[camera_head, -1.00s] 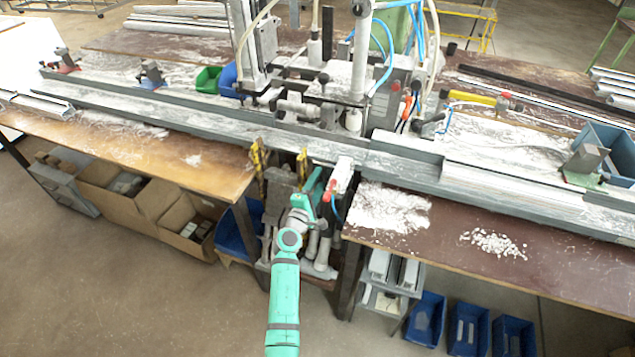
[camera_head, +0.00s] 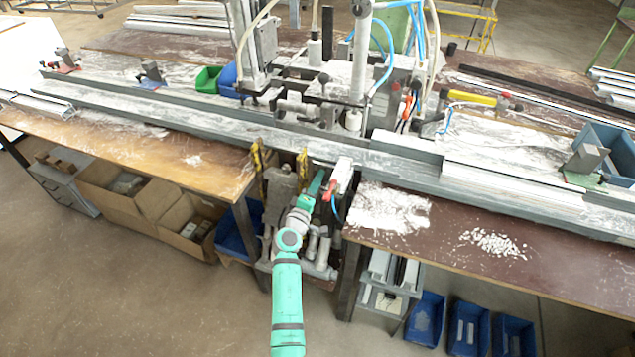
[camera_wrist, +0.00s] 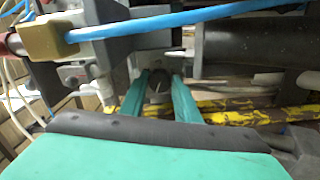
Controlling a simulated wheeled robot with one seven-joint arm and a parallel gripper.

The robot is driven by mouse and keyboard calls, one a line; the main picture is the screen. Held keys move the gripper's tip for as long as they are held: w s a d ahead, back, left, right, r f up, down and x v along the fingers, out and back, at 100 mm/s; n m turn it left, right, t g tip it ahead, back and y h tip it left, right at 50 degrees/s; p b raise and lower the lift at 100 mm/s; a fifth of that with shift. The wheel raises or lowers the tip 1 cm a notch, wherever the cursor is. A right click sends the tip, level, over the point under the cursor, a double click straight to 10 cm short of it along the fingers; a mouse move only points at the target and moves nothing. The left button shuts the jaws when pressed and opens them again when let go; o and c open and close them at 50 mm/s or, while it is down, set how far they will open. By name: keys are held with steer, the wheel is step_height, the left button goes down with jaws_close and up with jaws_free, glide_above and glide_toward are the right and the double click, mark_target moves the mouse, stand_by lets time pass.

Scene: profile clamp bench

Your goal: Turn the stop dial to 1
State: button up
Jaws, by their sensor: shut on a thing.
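The stop dial (camera_wrist: 158,87) is a small dark round knob with a light mark on its face, in the middle of the wrist view. My gripper (camera_wrist: 161,90) has its two green fingers on either side of the dial, shut on it. In the head view my gripper (camera_head: 316,184) reaches in under the bench's front rail, beside a white block with a red fitting (camera_head: 331,190). The dial itself is hidden there. I cannot read any numbers around the dial.
A blue hose (camera_wrist: 190,21) and a brass-coloured fitting (camera_wrist: 44,38) lie close above my fingers. A dark cylinder (camera_wrist: 250,42) is to the right, with yellow bars (camera_wrist: 240,117) behind. Blue bins (camera_head: 425,318) stand under the right bench.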

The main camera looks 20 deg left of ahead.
steer(key=m, duration=0.7)
steer(key=shift+f, duration=0.15)
stand_by(0.4)
steer(key=o, duration=1)
steer(key=shift+o, duration=0.2)
steer(key=s, duration=1.1)
steer(key=shift+a, duration=0.15)
